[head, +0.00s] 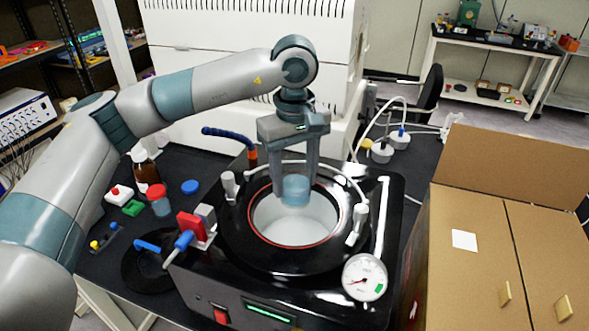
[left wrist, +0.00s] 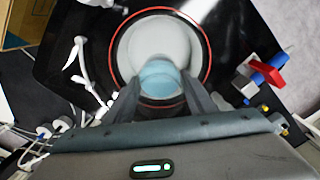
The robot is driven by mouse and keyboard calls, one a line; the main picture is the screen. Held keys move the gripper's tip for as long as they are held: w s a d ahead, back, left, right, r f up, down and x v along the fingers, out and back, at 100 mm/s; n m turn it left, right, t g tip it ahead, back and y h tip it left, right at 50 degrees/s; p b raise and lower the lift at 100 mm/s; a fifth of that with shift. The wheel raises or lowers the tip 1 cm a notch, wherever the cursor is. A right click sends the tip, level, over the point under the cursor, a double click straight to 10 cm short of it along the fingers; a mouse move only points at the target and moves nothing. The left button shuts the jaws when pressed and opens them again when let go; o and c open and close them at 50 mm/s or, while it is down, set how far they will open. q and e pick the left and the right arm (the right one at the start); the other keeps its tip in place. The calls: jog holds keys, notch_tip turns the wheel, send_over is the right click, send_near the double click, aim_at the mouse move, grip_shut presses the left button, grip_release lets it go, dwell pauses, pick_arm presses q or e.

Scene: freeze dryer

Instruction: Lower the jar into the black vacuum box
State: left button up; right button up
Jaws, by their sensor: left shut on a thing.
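My left gripper (head: 295,185) points straight down and is shut on a translucent blue jar (head: 295,192). The jar is upright between the two fingers, over the round opening of the black vacuum box (head: 225,270). The opening has a red rim and a pale interior. In the left wrist view, the jar (left wrist: 160,80) shows between the fingertips, inside the outline of the red ring (left wrist: 206,52). How deep the jar is relative to the rim is hard to tell. My right gripper is not in view.
A pressure gauge (head: 364,277), red and blue valve fittings (head: 190,228) and white clamps (head: 229,185) surround the opening. Another jar with a red lid (head: 158,200) and a brown bottle (head: 145,168) stand left on the dark table. A large cardboard box (head: 470,260) stands at the right.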

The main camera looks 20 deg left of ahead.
pick_arm(q)
jog(key=shift+f+b, duration=0.7)
jog(key=shift+f, duration=2.55)
jog(key=shift+f+b, duration=0.7)
jog(key=shift+f, duration=2.35)
notch_tip(320, 180, down, 2)
jog(key=shift+f+b, duration=0.1)
jog(key=shift+b, duration=1)
jog(key=shift+f, duration=0.15)
jog(key=shift+f+b, duration=0.2)
jog(key=shift+b, duration=0.65)
jog(key=o, duration=1.8)
